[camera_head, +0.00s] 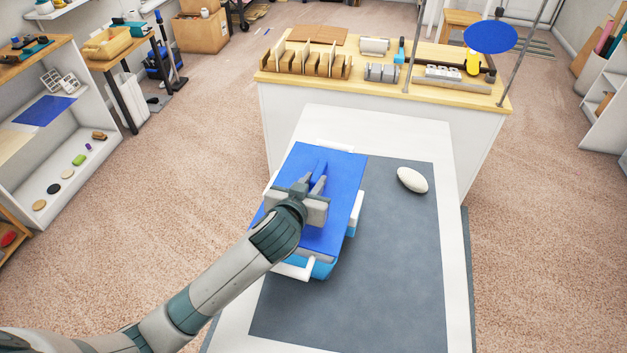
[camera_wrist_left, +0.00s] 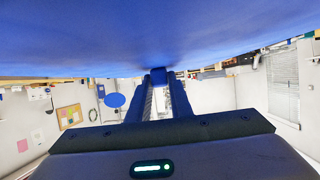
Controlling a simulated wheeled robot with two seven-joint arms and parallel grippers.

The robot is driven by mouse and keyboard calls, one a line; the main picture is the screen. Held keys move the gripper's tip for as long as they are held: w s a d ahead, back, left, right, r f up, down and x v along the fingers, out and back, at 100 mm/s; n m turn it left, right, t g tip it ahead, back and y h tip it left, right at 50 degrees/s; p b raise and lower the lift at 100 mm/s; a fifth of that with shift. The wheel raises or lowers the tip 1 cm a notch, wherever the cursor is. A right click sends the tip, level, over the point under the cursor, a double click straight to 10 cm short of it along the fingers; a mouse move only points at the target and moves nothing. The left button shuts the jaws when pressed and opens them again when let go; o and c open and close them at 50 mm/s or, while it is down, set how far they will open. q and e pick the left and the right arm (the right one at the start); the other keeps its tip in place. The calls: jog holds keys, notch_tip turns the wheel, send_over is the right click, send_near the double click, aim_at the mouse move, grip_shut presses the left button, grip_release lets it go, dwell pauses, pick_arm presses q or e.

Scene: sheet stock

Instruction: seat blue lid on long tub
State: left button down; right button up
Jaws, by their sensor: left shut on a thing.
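The blue lid (camera_head: 338,190) is a flat rectangle with a raised blue grip (camera_head: 320,168) on top. My left gripper (camera_head: 312,183) is shut on this grip, and the lid's underside or top fills the upper part of the left wrist view (camera_wrist_left: 160,40). The long tub (camera_head: 322,269) is below the lid, with its light blue near end and white handles (camera_head: 295,271) showing around the lid's edges. The lid hides the tub's opening. I cannot tell whether the lid touches the rim or is just above it. My right gripper is out of view.
The tub is on a white table (camera_head: 455,240) with a grey mat (camera_head: 390,270). A white oval object (camera_head: 412,180) lies on the mat to the right. A wooden-topped bench (camera_head: 300,90) with racks and tools stands behind. The mat's front right is clear.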

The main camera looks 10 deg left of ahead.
pick_arm(q)
jog(key=shift+f, duration=0.2)
dwell(0.6)
jog(key=c, duration=1)
grip_release()
jog(key=shift+s, duration=0.2)
jog(key=shift+s+a+p, duration=0.15)
jog(key=shift+s+p, duration=0.6)
jog(key=shift+s, duration=0.65)
jog(key=shift+s+a+p, duration=0.15)
jog(key=shift+s+p, duration=0.2)
jog(key=shift+s, duration=1.15)
jog(key=shift+s+a+p, duration=0.15)
jog(key=shift+s+p, duration=0.2)
jog(key=shift+s, duration=1.1)
